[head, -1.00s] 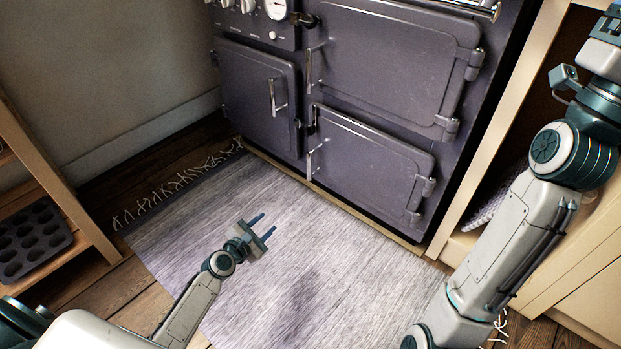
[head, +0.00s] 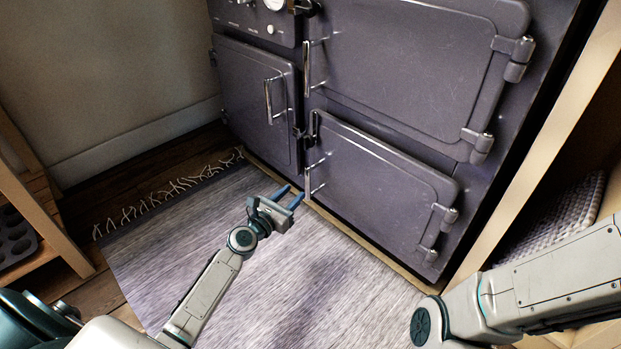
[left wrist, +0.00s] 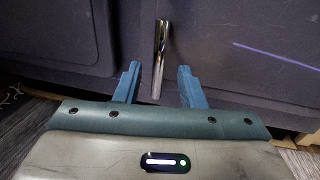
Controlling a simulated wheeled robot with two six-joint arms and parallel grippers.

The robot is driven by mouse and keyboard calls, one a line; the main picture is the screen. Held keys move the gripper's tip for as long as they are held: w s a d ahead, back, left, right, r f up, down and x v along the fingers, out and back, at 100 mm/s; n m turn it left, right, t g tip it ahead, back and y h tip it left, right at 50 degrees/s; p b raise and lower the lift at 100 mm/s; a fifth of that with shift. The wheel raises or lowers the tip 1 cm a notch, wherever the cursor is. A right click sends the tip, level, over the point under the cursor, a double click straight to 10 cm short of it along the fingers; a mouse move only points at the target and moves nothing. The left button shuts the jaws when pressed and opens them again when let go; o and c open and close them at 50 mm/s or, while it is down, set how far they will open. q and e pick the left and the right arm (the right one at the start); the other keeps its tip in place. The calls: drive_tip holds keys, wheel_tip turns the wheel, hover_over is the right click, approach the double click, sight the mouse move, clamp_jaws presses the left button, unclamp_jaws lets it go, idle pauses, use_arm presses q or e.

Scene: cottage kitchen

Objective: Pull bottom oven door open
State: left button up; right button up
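The bottom oven door (head: 375,185) is the lower right door of the purple-grey range, and it is shut. Its upright chrome handle (head: 308,180) is on the door's left edge, with hinges on the right. My left gripper (head: 294,198) is open just in front of this handle, low over the rug. In the left wrist view the handle (left wrist: 159,58) stands between the two blue fingers (left wrist: 158,85), with gaps on both sides; the fingers do not close on it. My right gripper is out of view; only my right arm shows at the lower right.
A narrow left door (head: 255,100) with its own handle and a larger upper door (head: 410,65) are shut. A fringed grey rug (head: 200,225) covers the floor before the range. Wooden shelving with a muffin tin (head: 15,238) stands at left. A wooden cabinet (head: 545,140) borders the right.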

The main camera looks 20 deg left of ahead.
sight(306, 181)
use_arm(q)
drive_tip(key=w, duration=0.2)
drive_tip(key=w+d+b, duration=0.1)
drive_tip(key=w, duration=0.2)
drive_tip(key=w+b, duration=0.1)
drive_tip(key=w, duration=0.2)
drive_tip(key=shift+w+d, duration=0.15)
drive_tip(key=shift+d, duration=0.2)
clamp_jaws()
